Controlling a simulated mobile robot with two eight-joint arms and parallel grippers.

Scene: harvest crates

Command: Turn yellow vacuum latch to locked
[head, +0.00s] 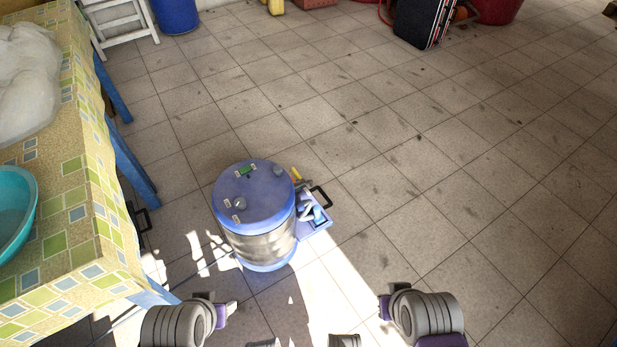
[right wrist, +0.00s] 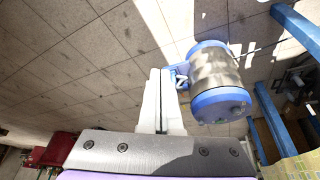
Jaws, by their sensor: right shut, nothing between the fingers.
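My right gripper (right wrist: 160,100) is shut and empty, apart from the vacuum. In the head view only parts of my arms show at the bottom; the left gripper's fingers are not visible.
A table with a checkered cloth (head: 90,220) stands left of the vacuum, holding a teal basin (head: 14,215) and a whitish bag (head: 28,80). A blue barrel (head: 174,14) and a black case (head: 420,22) are far back. The floor right of the vacuum is clear.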

